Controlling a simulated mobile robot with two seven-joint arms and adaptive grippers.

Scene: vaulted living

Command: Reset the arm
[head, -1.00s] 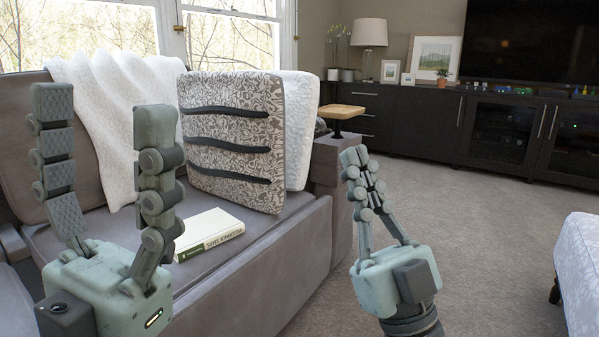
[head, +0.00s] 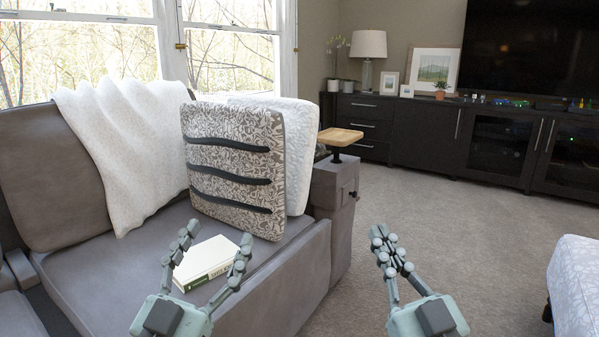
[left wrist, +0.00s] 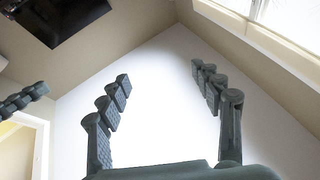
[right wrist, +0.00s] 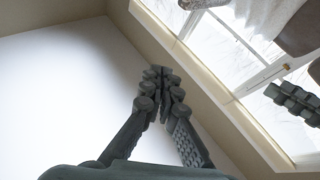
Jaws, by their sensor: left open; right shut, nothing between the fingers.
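My left gripper (head: 215,242) is at the bottom of the head view, in front of the sofa seat. Its fingers are apart and point up, and nothing is between them. The left wrist view also shows its open fingers (left wrist: 160,85) against the wall and ceiling. My right gripper (head: 380,236) is to the right of it, over the carpet in the picture. Its fingers are together with nothing held. The right wrist view shows its fingertips (right wrist: 162,78) meeting.
A grey sofa (head: 110,262) holds a white book (head: 205,262), a patterned cushion (head: 235,165) with dark straps, and a white throw (head: 125,150). A small wooden stand (head: 340,137) sits on the sofa arm. A patterned ottoman (head: 575,290) is at the right. Carpet (head: 470,240) is clear between.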

